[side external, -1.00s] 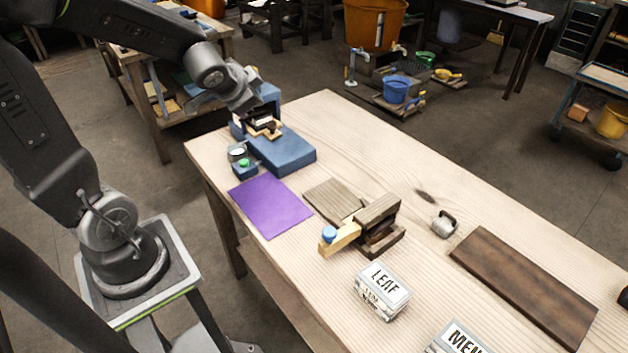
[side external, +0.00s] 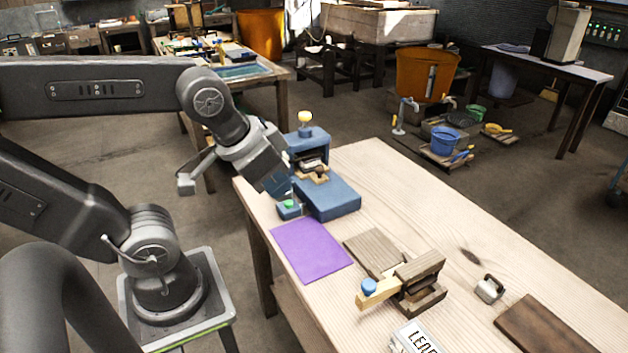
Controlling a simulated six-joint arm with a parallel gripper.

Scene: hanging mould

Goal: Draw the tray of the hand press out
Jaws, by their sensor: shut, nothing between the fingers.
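The blue hand press (side external: 308,143) stands at the far left end of the table, with a yellow ball knob (side external: 305,117) on top. A small wooden tray (side external: 305,176) with a dark round knob (side external: 319,174) sits in its opening, above the blue bed (side external: 333,198). I cannot tell how far the tray is in. My gripper (side external: 284,190) is shut and empty, pointing down at the press's left side, over the small blue box with a green top (side external: 289,207). It partly hides that corner; whether it touches anything is unclear.
A purple sheet (side external: 310,250) lies in front of the press. Nearer are a wooden board (side external: 375,252), a wooden block device (side external: 418,280) with a blue knob (side external: 369,286), a metal weight (side external: 489,289) and a dark plank (side external: 550,325). The table behind them is clear.

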